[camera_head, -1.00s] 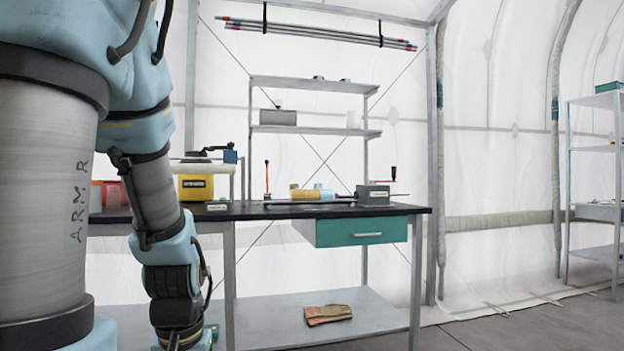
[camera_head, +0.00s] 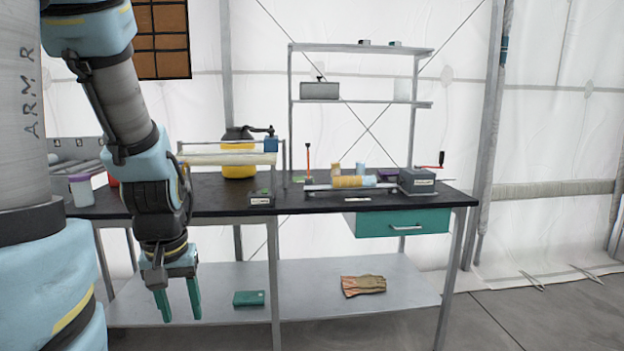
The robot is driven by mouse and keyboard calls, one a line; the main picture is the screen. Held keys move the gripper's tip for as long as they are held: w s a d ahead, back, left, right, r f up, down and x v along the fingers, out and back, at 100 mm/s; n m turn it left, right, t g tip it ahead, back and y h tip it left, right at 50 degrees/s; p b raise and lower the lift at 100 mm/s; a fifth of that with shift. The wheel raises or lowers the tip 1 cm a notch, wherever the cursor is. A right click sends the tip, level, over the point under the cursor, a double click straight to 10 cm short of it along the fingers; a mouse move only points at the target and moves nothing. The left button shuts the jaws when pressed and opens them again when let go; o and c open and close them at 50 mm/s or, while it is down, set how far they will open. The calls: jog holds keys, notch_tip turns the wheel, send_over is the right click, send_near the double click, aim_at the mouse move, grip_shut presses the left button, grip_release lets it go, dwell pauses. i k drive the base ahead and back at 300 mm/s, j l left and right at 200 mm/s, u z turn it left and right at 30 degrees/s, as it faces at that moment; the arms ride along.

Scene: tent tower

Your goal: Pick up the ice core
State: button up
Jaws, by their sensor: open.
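A cylinder (camera_head: 355,181), tan at one end and pale blue at the other, lies on its side in a metal cradle on the black-topped bench (camera_head: 225,198). It looks like the ice core, beside a grey crank box (camera_head: 418,181). My gripper (camera_head: 180,312) hangs with its green fingers apart and empty. It points down at the left, below the bench-top level in the picture and well left of the cylinder.
A pale roll on a stand (camera_head: 228,158) and a yellow jug (camera_head: 238,171) are left of the cylinder. A teal drawer (camera_head: 403,222) hangs under the right end. Gloves (camera_head: 363,286) and a teal box (camera_head: 250,298) lie on the lower shelf.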

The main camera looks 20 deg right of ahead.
aim_at(368, 181)
jog(key=i+l+u, duration=0.1)
jog(key=l+u, duration=1.15)
jog(key=l, duration=0.1)
